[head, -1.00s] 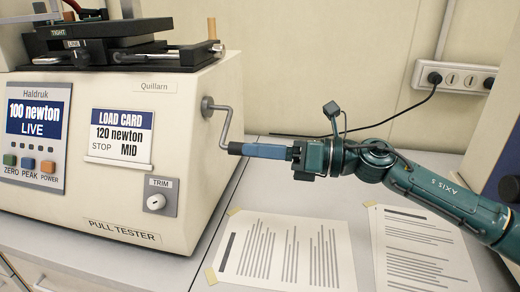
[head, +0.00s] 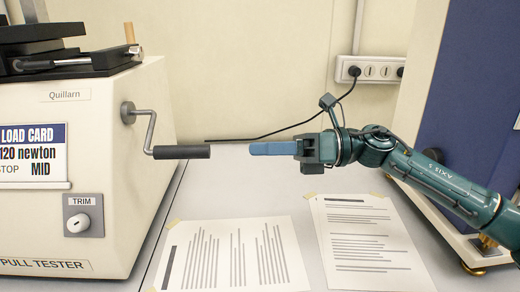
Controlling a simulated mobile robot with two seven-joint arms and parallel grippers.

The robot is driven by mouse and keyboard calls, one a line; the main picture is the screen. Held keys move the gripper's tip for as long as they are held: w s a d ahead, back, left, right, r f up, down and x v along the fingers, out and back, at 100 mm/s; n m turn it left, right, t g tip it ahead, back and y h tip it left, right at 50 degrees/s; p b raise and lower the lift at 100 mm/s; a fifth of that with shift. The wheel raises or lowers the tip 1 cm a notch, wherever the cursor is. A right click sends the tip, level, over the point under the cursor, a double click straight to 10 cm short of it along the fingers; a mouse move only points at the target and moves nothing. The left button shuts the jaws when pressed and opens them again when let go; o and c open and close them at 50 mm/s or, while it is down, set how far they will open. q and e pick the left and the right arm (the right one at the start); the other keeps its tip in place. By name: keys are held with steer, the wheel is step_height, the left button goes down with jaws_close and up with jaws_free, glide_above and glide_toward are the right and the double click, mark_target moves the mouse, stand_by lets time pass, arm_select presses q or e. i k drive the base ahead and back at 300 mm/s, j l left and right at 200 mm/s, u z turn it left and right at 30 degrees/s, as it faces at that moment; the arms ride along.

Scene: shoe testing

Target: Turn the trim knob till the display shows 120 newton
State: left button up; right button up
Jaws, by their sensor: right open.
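The pull tester (head: 110,190) stands at the left, cut off by the frame edge. Its white trim knob (head: 78,222) sits on a grey plate marked TRIM on the front face. The load card (head: 33,155) reads 120 newton, MID. The display is out of view. A crank with a dark handle (head: 182,152) sticks out from the tester's side. My right gripper (head: 256,149) is open and empty, to the right of the crank handle, with a gap between its blue fingers and the handle. My left gripper is not in view.
Two printed sheets (head: 232,255) (head: 370,240) lie taped on the grey bench in front. A black cable (head: 270,134) runs to the wall socket strip (head: 370,70). A blue and beige machine (head: 470,110) stands at the right behind my arm.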

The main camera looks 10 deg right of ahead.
mark_target(80, 223)
steer(key=k+j, duration=0.85)
